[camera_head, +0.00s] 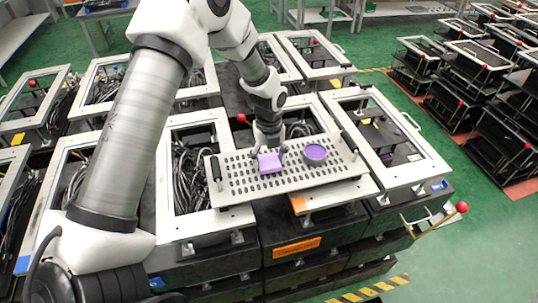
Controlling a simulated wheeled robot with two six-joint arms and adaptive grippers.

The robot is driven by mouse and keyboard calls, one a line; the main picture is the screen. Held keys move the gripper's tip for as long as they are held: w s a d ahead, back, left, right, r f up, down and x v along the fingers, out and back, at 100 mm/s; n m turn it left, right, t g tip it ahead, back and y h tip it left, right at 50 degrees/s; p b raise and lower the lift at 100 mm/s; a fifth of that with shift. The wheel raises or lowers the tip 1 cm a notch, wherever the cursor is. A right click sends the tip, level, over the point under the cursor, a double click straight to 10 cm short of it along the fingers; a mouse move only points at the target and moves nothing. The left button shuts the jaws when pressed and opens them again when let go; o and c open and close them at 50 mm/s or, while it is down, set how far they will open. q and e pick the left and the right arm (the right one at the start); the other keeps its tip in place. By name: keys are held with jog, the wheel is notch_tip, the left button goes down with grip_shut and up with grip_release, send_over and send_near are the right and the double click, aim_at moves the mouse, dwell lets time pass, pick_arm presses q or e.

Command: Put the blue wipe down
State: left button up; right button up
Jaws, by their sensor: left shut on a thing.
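My left gripper (269,149) comes down from above and is shut on the wipe. The wipe is at or just above the plate; I cannot tell whether it touches. The fingertips are small and partly hidden. My right gripper is not in view.
A round purple container (315,153) stands on the perforated plate (240,185) just right of the wipe. A fixture with a red-knobbed lever (462,208) is at the lower right. Open-framed fixtures with cables surround the plate. Green floor (480,260) is free at the right.

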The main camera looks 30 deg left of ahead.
aim_at(269, 160)
pick_arm(q)
jog(key=shift+f, duration=0.4)
jog(key=shift+w+f, duration=0.1)
jog(key=shift+f, duration=0.15)
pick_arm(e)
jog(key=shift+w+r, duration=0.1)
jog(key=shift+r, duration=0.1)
pick_arm(q)
jog(key=o, duration=1.5)
jog(key=shift+o, duration=0.2)
jog(key=shift+r, duration=0.35)
notch_tip(269, 160, up, 12)
jog(key=b, duration=0.3)
jog(key=shift+f+b, duration=0.2)
jog(key=shift+b, duration=0.1)
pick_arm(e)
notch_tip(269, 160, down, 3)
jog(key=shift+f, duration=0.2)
